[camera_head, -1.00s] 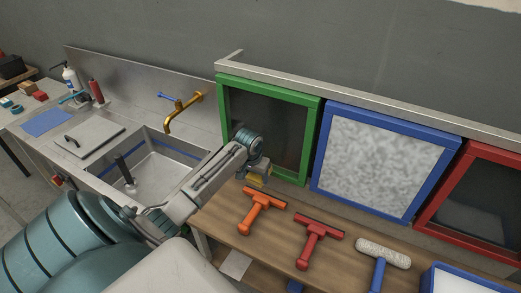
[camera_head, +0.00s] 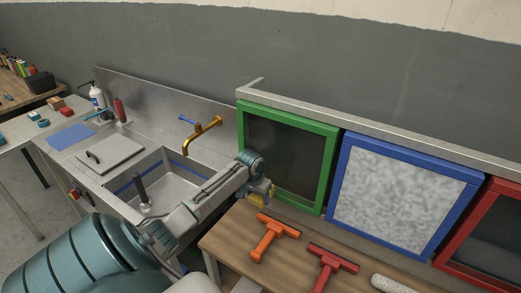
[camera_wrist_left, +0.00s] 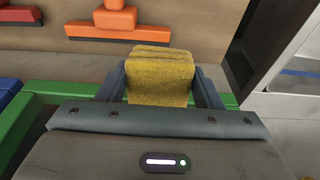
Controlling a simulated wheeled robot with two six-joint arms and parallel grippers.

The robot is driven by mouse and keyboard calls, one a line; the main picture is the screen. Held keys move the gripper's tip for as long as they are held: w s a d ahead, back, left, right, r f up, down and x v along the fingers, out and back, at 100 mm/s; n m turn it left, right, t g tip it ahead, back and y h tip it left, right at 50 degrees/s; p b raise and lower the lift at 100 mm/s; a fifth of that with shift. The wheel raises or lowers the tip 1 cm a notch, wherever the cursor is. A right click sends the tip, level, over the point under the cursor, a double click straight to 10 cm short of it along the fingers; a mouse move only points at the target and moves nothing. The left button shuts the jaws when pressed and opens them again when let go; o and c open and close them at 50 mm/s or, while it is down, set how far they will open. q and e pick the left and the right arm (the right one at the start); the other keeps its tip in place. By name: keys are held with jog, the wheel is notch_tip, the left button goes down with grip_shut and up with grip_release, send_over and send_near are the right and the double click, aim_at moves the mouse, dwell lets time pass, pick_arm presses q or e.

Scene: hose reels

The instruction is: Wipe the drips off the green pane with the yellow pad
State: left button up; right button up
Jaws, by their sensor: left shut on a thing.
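The green pane (camera_head: 287,152) is a dark panel in a green frame, upright at the back of the wooden bench. I cannot make out drips on it in the head view. My left gripper (camera_head: 259,190) is in front of the lower left part of the green frame. It is shut on the yellow pad (camera_wrist_left: 160,78), which sits between both fingers in the left wrist view. The pad also shows below the gripper in the head view (camera_head: 255,200). I cannot tell whether the pad touches the pane. My right gripper is not in view.
An orange squeegee (camera_head: 269,241), a red squeegee (camera_head: 328,268) and a white roller (camera_head: 392,285) lie on the wooden bench (camera_head: 228,243). A blue-framed frosted pane (camera_head: 397,196) and a red-framed pane (camera_head: 490,237) stand to the right. A sink (camera_head: 178,192) with a brass tap (camera_head: 200,135) is at left.

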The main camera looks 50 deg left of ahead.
pick_arm(q)
jog(key=s+a, duration=0.2)
jog(key=a, duration=0.7)
jog(key=shift+a, duration=0.2)
dwell(0.5)
jog(key=shift+s, duration=0.1)
jog(key=s+d, duration=0.1)
jog(key=s, duration=0.5)
jog(key=shift+s+d, duration=0.35)
jog(key=shift+f, duration=0.15)
dwell(0.7)
